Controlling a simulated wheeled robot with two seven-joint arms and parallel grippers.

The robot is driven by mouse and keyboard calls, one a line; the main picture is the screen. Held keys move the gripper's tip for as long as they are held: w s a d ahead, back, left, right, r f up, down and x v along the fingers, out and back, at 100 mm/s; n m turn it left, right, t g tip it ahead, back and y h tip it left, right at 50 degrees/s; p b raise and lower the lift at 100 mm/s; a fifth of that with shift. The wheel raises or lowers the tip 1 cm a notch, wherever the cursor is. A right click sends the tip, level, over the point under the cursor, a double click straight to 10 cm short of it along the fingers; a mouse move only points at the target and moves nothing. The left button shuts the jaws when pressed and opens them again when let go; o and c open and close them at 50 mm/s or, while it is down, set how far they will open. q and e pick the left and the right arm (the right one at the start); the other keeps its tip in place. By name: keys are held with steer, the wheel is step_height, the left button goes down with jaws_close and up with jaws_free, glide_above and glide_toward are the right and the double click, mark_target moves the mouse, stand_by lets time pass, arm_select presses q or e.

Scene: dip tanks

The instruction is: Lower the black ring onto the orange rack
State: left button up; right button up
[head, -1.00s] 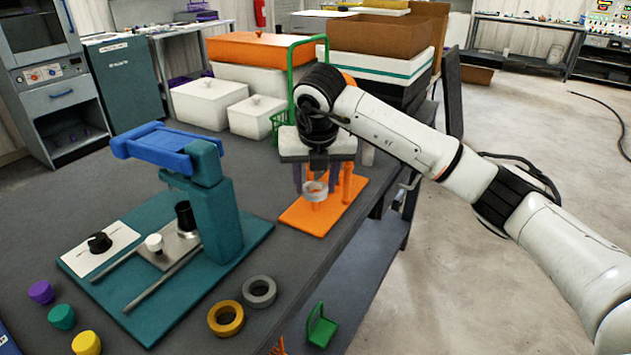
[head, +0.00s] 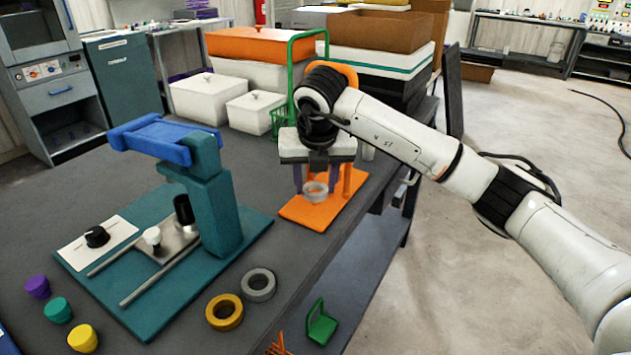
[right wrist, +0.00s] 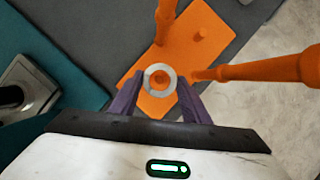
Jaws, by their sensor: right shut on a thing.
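A light grey ring (head: 315,198) is between the purple fingers of my right gripper (head: 315,186); no black ring shows in these views. The right wrist view shows the ring (right wrist: 151,74) with a fingertip on each side, and the gripper (right wrist: 159,92) is shut on it. The orange rack (head: 297,213) has a flat base and upright posts. The ring is over the base, close to it, and orange shows through its hole. In the right wrist view the rack (right wrist: 150,103) lies behind the ring. I cannot tell whether a post enters the hole. My left gripper is out of view.
A teal stand (head: 222,205) with a blue top is left of the rack. A gold ring (head: 212,313) and a grey ring (head: 247,286) lie near the table's front edge. White boxes (head: 255,113) and a green wire frame (head: 292,75) stand behind.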

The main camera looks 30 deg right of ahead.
steer(key=shift+f+b, duration=0.65)
steer(key=shift+f, duration=0.3)
stand_by(0.6)
steer(key=o, duration=1.8)
steer(key=shift+c, duration=0.2)
step_height(320, 180, up, 8)
steer(key=p, duration=0.5)
steer(key=shift+r, duration=0.1)
